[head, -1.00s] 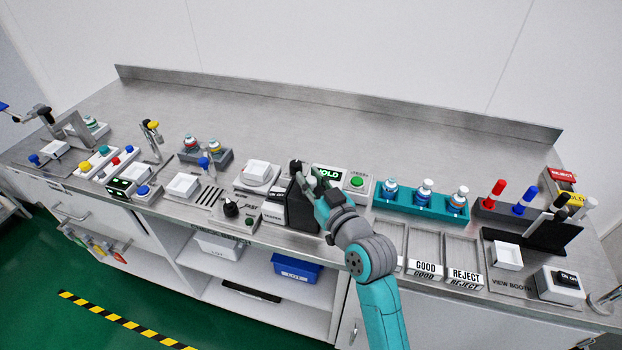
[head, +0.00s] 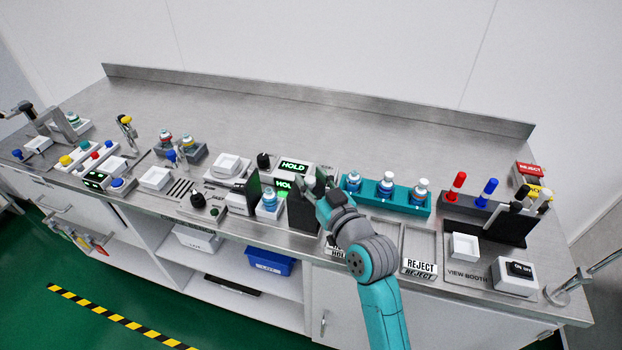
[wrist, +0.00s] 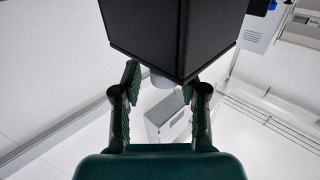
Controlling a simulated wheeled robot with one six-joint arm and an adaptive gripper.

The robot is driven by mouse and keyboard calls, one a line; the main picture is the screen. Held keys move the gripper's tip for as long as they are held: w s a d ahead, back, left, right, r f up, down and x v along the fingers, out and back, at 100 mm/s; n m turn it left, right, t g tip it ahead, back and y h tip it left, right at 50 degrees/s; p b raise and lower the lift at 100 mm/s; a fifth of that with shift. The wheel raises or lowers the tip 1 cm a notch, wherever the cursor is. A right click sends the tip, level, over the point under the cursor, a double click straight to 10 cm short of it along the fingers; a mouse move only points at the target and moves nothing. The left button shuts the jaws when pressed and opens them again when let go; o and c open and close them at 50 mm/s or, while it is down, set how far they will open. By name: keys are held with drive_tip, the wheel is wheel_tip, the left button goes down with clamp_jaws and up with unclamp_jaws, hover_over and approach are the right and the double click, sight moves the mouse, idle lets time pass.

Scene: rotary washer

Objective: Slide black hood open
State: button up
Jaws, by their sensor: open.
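The black hood (head: 301,213) stands near the front of the bench in the head view, just left of my gripper (head: 318,185). A vial with a blue label (head: 268,203) shows uncovered to the left of the hood, beside a dark upright panel (head: 253,188). In the wrist view the black box of the hood (wrist: 165,35) fills the upper middle, close to my fingers. My gripper (wrist: 162,100) is open, its two fingers apart. A pale round piece (wrist: 162,79) shows between the fingertips below the hood; whether the fingers touch it, I cannot tell.
A green HOLD display (head: 294,167) and a black knob (head: 263,160) sit behind the hood. A teal rack (head: 400,206) with several vials stands to the right. The back of the bench is clear.

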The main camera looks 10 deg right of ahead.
idle(0.3)
drive_tip(key=v, duration=1.2)
drive_tip(key=shift+f, duration=0.1)
drive_tip(key=s+d+f+m+g+h, duration=0.1)
drive_tip(key=s+f+m+h, duration=0.1)
drive_tip(key=s+f, duration=0.5)
drive_tip(key=s+d+f+m+h, duration=0.15)
drive_tip(key=s+f, duration=0.35)
drive_tip(key=s, duration=0.5)
drive_tip(key=s+g+h, duration=0.1)
drive_tip(key=s, duration=1.8)
drive_tip(key=shift+s+d+f+g, duration=0.15)
drive_tip(key=shift+s+f+g, duration=0.1)
drive_tip(key=shift+g, duration=0.05)
